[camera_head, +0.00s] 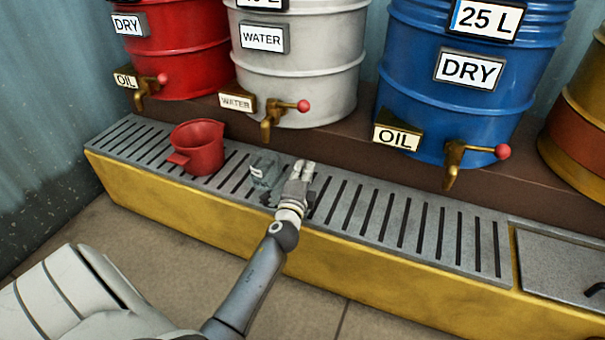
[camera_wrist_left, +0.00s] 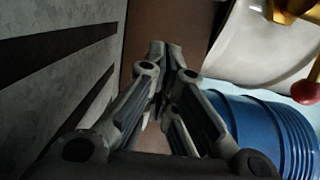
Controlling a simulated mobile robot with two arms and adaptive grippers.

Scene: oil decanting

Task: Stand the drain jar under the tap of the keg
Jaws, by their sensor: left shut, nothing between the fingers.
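A small clear, glass-like jar (camera_head: 262,168) stands on the slotted grate, just left of my left gripper; its outline is faint and I cannot tell if anything is in it. My left gripper (camera_head: 304,166) is over the grate in front of the white keg (camera_head: 300,70), shut and empty, apart from the jar. The white keg's brass tap (camera_head: 268,122) with a red knob is behind and left of the gripper. In the left wrist view the shut fingertips (camera_wrist_left: 166,48) point toward the brown ledge. My right gripper is not in view.
A red jug (camera_head: 198,147) stands on the grate (camera_head: 390,215) at left. A red keg (camera_head: 175,45) and a blue keg (camera_head: 470,85) flank the white one, each with a tap above the grate. The grate right of my gripper is clear.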

